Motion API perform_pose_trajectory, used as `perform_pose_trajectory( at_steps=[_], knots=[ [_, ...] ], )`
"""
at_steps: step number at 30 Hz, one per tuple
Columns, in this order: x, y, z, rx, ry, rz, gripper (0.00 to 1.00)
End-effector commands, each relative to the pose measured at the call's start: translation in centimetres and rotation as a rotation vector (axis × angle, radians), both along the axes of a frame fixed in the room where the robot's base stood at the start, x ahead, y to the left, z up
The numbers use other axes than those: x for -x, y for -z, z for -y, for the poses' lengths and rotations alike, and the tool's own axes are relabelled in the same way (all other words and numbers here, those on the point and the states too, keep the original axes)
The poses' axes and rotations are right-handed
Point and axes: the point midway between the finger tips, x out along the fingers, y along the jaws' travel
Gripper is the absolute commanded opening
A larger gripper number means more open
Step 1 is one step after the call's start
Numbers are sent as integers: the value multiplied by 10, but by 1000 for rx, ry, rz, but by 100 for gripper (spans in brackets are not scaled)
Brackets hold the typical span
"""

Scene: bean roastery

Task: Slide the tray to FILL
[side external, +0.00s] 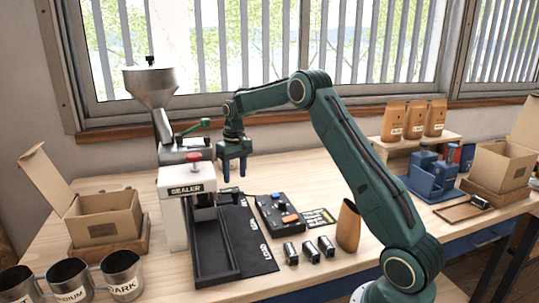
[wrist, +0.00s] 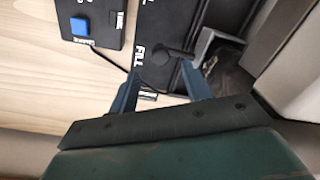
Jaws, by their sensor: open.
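The black slide station (side external: 240,245) lies on the bench with white labels along its right side. The tray appears to be the dark holder (wrist: 205,48) in the wrist view, with a black round knob (wrist: 180,53) beside the white FILL label (wrist: 139,56). My gripper (side external: 235,179) points down above the rear end of the station. Its blue fingers (wrist: 160,78) are open and empty, with the knob lying between and beyond the tips; I see no contact.
The sealer and hopper (side external: 150,85) stand close on the left of my gripper. A control box (side external: 280,214) is to the right. Cups (side external: 122,272) and an open carton (side external: 105,220) are at left.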

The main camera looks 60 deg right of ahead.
Motion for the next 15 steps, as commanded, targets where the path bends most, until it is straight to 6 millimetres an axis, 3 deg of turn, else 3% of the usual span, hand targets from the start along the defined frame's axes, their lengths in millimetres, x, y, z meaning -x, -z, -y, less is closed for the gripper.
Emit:
perform_pose_trajectory(
  at_steps=[6, 15],
  knots=[
    [0, 33, -2, -1, 1, -3, 49],
    [0, 57, -2, 0, 0, -1, 49]
  ],
)
